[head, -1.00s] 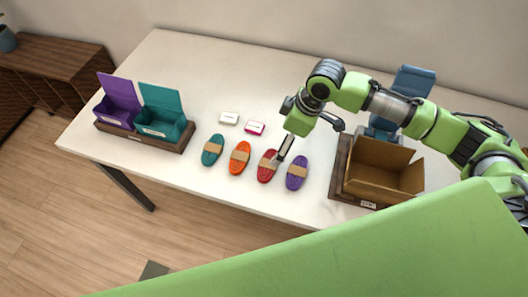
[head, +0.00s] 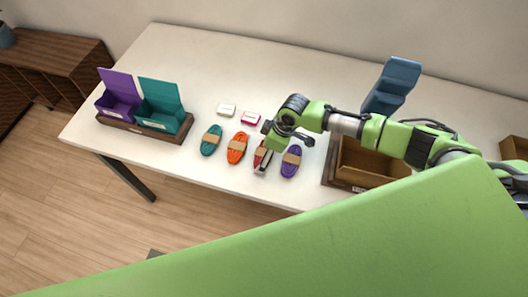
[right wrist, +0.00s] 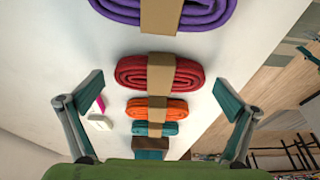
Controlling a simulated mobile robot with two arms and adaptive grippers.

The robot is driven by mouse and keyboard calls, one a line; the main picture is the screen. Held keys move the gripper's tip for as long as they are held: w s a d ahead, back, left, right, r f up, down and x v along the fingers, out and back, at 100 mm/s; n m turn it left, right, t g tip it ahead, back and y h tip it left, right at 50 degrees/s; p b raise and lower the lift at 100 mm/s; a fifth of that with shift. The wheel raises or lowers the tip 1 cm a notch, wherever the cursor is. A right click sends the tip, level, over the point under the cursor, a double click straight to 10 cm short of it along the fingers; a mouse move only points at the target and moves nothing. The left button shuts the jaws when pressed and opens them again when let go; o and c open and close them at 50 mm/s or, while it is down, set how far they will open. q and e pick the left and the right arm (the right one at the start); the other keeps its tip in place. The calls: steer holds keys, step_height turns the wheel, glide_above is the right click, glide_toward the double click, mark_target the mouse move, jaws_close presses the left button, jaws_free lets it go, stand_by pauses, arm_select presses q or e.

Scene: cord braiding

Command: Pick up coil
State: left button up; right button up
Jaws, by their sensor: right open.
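A row of tied coils lies on the white table: teal (head: 211,140), orange (head: 237,148), red (head: 257,157) and purple (head: 291,161), each with a tan band. My right gripper (head: 264,165) points down at the red coil and partly hides it in the head view. In the right wrist view, my right gripper (right wrist: 160,90) is open, its fingers wide apart on either side of the red coil (right wrist: 130,72) and clear of it. The purple coil (right wrist: 205,14) is at the top of that view, with orange (right wrist: 177,108) and teal (right wrist: 140,128) below. My left gripper is not in view.
Purple (head: 118,107) and teal (head: 163,115) open boxes stand in a brown tray at the left. An open cardboard box (head: 362,163) stands at the right, partly behind my arm. A blue object (head: 390,87) is behind it. Two small white (head: 227,109) and pink (head: 250,118) items lie behind the coils.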

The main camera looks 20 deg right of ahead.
steer(key=shift+a+f, duration=0.1)
steer(key=shift+f, duration=0.05)
steer(key=c, duration=1.1)
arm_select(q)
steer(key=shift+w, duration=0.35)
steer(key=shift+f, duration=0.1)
